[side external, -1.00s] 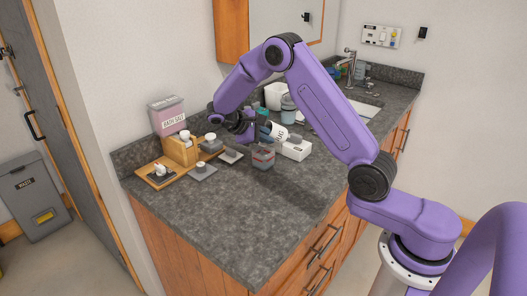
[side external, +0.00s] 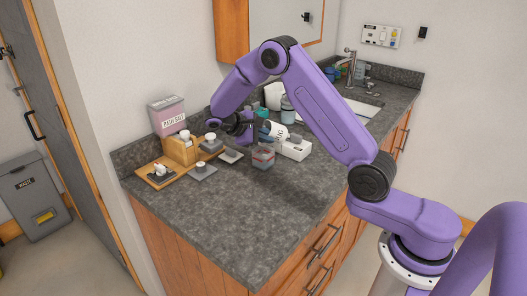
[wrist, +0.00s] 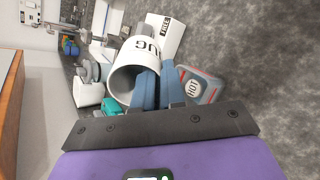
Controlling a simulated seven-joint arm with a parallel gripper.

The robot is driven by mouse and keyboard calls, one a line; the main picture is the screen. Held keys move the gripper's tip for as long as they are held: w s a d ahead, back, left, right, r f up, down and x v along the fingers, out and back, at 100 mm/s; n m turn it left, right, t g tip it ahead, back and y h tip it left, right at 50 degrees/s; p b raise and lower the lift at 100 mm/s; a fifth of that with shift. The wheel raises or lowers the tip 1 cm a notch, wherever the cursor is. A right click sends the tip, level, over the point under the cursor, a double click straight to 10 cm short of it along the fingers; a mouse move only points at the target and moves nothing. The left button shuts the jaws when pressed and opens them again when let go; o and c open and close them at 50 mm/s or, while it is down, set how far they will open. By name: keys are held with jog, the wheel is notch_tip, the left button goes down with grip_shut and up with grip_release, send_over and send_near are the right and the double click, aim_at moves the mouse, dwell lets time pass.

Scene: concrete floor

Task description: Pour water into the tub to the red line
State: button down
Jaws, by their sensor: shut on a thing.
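A white jug with black letters (side external: 275,129) hangs tilted above the counter, close to the tub. In the wrist view its open mouth (wrist: 122,84) faces my camera, and the inside looks pale and empty of detail. My gripper (wrist: 154,78) is shut on the jug at its side; the exact grip, on wall or handle, is unclear. The small clear tub (side external: 263,158) with red marking stands on the counter just below the gripper.
A white box (side external: 296,150) stands right of the tub. A wooden tray (side external: 157,180), small grey stands and a pink bath salt box (side external: 167,115) are at left. The sink and tap (side external: 350,65) are at back right. The front counter is clear.

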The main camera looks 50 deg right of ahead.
aim_at(277, 126)
jog(key=shift+g+h, duration=0.4)
jog(key=shift+h, duration=0.3)
dwell(1.3)
